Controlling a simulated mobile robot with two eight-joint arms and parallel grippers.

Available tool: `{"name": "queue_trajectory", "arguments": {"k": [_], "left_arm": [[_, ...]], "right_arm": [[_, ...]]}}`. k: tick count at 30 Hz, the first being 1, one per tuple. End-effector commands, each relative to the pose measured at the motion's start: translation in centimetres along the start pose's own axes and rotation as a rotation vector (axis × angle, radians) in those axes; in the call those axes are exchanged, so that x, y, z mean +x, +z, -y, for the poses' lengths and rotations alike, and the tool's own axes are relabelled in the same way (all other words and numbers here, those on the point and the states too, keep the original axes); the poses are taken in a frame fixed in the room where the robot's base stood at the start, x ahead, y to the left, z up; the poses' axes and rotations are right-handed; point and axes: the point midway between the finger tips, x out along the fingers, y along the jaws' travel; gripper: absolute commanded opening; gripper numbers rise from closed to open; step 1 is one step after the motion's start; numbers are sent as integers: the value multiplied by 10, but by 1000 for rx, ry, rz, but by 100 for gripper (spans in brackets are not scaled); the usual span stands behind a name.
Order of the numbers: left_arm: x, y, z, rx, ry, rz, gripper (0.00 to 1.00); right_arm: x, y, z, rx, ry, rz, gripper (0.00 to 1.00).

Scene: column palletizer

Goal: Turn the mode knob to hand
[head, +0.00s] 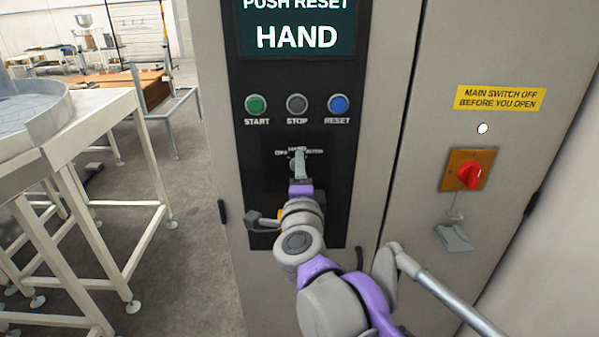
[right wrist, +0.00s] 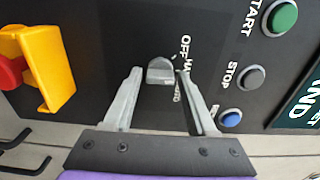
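The mode knob (right wrist: 160,70) is a small grey knob on the black panel, with OFF and other partly hidden labels around it. In the right wrist view my right gripper (right wrist: 160,74) is open, with one finger on each side of the knob and gaps visible. The right finger hides part of the lettering. In the head view the right gripper (head: 299,163) points at the panel below the buttons and mostly covers the knob. The display (head: 297,36) above reads PUSH RESET and HAND. My left gripper is not in view.
Above the knob are the START (head: 256,105), STOP (head: 297,104) and RESET (head: 338,104) buttons. A yellow guard (right wrist: 47,65) with a red button (right wrist: 10,72) is close by. A red main switch (head: 470,174) is on the right door. White-framed tables (head: 85,180) stand left.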

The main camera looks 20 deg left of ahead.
Motion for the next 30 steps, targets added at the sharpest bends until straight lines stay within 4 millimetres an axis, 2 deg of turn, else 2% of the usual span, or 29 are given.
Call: {"name": "queue_trajectory", "arguments": {"k": [2,10,14,24,30], "left_arm": [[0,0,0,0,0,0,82],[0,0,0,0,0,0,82],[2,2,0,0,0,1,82],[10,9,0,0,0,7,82],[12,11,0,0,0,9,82]], "right_arm": [[0,0,0,0,0,0,71],[-1,0,0,0,0,0,71],[-9,0,0,0,0,1,71],[-73,1,-1,1,0,3,71],[-100,1,0,0,0,2,71]]}}
